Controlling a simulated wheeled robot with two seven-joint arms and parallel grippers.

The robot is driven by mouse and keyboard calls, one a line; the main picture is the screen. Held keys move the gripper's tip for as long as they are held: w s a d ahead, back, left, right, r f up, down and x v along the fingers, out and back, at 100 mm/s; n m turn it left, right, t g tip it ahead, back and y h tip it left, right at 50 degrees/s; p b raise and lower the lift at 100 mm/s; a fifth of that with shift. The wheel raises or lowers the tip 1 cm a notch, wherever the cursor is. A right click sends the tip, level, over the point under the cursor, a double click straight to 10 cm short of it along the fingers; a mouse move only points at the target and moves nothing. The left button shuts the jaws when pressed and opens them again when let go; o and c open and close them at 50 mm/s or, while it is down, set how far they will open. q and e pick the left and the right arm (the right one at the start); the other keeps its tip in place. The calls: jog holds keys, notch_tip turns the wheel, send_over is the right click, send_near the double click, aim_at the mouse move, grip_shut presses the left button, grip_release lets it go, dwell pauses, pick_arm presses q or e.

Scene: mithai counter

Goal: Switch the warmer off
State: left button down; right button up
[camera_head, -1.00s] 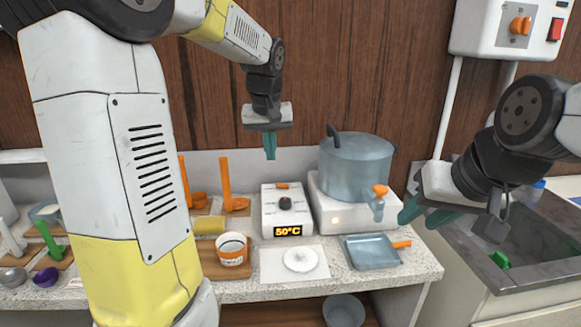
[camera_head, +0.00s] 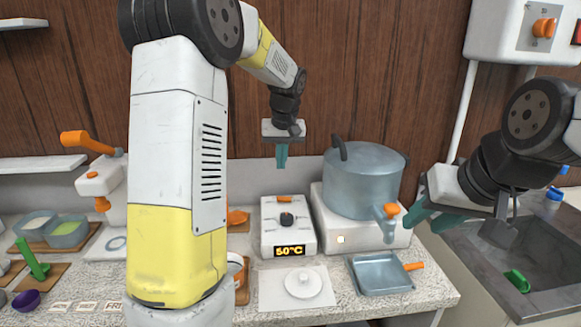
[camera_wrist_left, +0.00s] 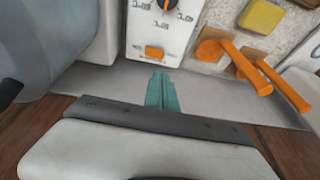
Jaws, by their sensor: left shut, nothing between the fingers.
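The warmer (camera_head: 270,238) is a white box on the counter with a dark knob (camera_head: 286,220), an orange switch (camera_head: 284,199) at its back edge and a display reading 50°C. In the left wrist view the orange switch (camera_wrist_left: 155,52) and the dark knob (camera_wrist_left: 165,4) show on its top. My left gripper (camera_head: 282,157) is shut and empty, pointing down above the back of the warmer; its teal fingertips (camera_wrist_left: 161,90) appear near the switch, apart from it. My right gripper (camera_head: 422,215) is at the right, beside the pot; its fingers' opening is unclear.
A large lidded pot (camera_head: 362,185) with a tap stands on a white base right of the warmer. A blue-grey tray (camera_head: 380,275) and a white board with a round piece (camera_head: 303,283) lie in front. A sink (camera_head: 530,260) is at the far right.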

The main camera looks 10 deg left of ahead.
pick_arm(q)
send_over(278, 199)
jog(key=f, duration=1)
jog(key=shift+s+d, duration=0.2)
jog(key=shift+s, duration=0.1)
jog(key=shift+f, duration=0.75)
jog(key=shift+a, duration=0.1)
jog(key=shift+s+a+f+h, duration=0.1)
jog(key=shift+a+f+h, duration=0.15)
jog(key=shift+f+h, duration=0.1)
jog(key=shift+d, duration=0.15)
jog(key=shift+w+d+r, duration=0.25)
jog(key=shift+d+r, duration=0.05)
jog(key=shift+d, duration=0.4)
